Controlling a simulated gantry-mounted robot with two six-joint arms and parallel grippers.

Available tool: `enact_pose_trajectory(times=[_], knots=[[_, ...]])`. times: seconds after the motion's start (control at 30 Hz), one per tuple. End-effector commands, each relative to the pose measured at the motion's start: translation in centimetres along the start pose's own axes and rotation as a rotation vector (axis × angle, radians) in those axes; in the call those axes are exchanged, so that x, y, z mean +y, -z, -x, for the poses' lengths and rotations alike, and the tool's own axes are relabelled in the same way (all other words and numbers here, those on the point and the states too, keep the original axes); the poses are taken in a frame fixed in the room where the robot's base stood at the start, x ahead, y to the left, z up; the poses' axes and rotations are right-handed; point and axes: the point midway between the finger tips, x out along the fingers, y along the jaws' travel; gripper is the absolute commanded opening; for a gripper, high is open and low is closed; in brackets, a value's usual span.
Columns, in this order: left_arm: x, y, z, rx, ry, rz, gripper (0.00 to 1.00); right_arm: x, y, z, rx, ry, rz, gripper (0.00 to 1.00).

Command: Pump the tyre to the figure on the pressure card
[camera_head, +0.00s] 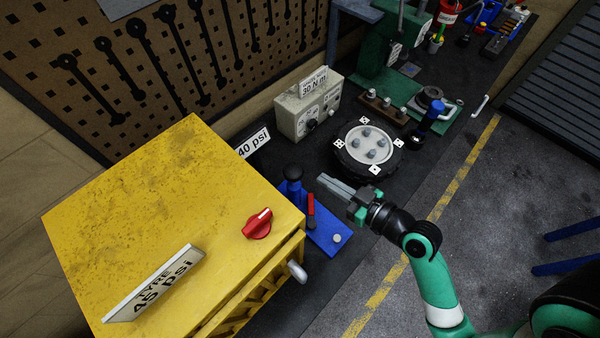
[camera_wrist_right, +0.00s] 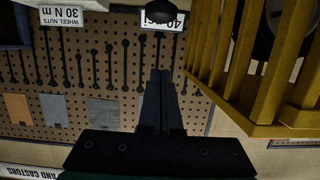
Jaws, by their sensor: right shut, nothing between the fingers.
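The pressure card (camera_head: 158,284) reads "TYRE 45 psi" and stands on the yellow cage's top. A second sign (camera_head: 253,144) reads "40 psi" behind the cage; it also shows upside down in the right wrist view (camera_wrist_right: 158,19), partly covered by a black knob (camera_wrist_right: 168,4). A blue pump (camera_head: 327,238) with a black-topped post (camera_head: 292,174) and red lever (camera_head: 311,211) stands right of the cage. My right gripper (camera_head: 325,181) is shut and empty, its tips just right of the post, with a gap. Through the cage bars a dark round shape (camera_wrist_right: 258,30) shows, partly hidden. My left gripper is out of view.
The yellow cage (camera_head: 140,200) carries a red knob (camera_head: 257,223) and a grey handle (camera_head: 297,271). A wheel (camera_head: 368,148) with nuts lies beyond my right gripper. A cream box (camera_head: 307,105) labelled 30 N m stands behind. Floor right of the yellow line is mostly clear.

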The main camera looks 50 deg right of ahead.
Motion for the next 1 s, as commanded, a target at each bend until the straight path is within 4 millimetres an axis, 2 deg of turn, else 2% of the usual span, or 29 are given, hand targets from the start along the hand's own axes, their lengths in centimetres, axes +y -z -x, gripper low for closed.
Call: enact_pose_trajectory(times=[0.33,0.47,0.67,0.93,0.97,1.0], knots=[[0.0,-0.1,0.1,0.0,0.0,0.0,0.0,0.5,-0.1,0.0,0.001,-0.012,-0.002,0.0],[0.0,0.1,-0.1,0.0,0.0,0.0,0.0,0.5,0.1,-0.7,0.002,-0.011,0.0,0.0],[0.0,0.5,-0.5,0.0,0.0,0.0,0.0,0.4,0.2,-4.0,0.003,-0.008,0.0,0.0],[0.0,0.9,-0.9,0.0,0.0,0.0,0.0,0.5,0.1,-10.0,0.002,-0.009,0.0,0.0],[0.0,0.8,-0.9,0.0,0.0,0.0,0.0,0.5,-0.1,-10.4,0.0,-0.009,-0.001,0.0],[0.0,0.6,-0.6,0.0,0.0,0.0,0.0,0.5,-1.4,-10.4,-0.004,-0.011,-0.003,0.0]])
